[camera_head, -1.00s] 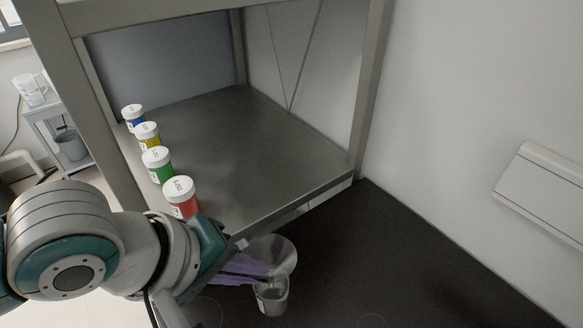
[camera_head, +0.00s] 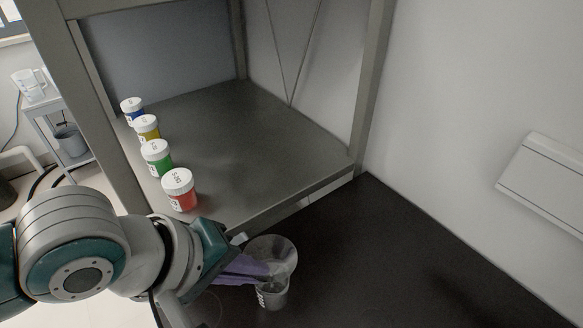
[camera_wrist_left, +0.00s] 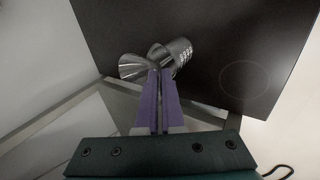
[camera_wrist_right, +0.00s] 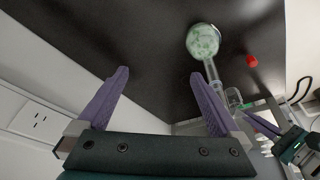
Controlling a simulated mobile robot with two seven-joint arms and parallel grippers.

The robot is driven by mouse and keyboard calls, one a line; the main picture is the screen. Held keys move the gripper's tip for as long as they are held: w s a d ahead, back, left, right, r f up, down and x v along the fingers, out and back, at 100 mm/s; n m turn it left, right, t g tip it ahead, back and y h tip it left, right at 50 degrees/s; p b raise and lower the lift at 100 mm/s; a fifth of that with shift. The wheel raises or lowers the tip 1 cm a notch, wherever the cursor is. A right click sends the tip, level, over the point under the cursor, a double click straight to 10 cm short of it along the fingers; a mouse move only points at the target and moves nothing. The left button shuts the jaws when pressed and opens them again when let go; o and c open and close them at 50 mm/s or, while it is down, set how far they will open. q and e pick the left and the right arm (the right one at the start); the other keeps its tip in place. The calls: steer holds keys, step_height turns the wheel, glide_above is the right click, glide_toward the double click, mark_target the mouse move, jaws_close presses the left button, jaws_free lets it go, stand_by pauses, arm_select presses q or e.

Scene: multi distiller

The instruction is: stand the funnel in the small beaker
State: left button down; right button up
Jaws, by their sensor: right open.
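The clear funnel (camera_head: 272,248) has its wide mouth up. My left gripper (camera_head: 262,271) is shut on it from the left, with purple fingers. The small beaker (camera_head: 272,296), with dark markings, stands on the dark bench directly below. The cone overlaps the beaker's rim in the head view, so I cannot tell if the stem is inside. In the left wrist view the funnel (camera_wrist_left: 132,67) is beside the shut fingertips (camera_wrist_left: 159,74), and the beaker (camera_wrist_left: 181,50) lies behind them. My right gripper (camera_wrist_right: 160,85) is open and empty in its own wrist view.
A metal shelf (camera_head: 240,140) rises behind the funnel, its front edge close to my left gripper. Red (camera_head: 180,190), green (camera_head: 157,158), yellow (camera_head: 146,129) and blue (camera_head: 132,109) jars line its left side. The bench is clear to the right.

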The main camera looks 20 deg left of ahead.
arm_select(q)
steer(key=shift+f+b, duration=0.45)
steer(key=shift+f, duration=0.35)
steer(key=c, duration=1)
jaws_free()
steer(key=shift+a+f, duration=0.1)
steer(key=shift+s+f, duration=0.1)
steer(key=shift+s, duration=0.05)
steer(key=p+v, duration=0.1)
steer(key=v, duration=0.5)
steer(key=p+v, duration=0.1)
steer(key=v, duration=0.3)
steer(key=shift+w+r+p, duration=0.3)
steer(key=shift+r, duration=0.1)
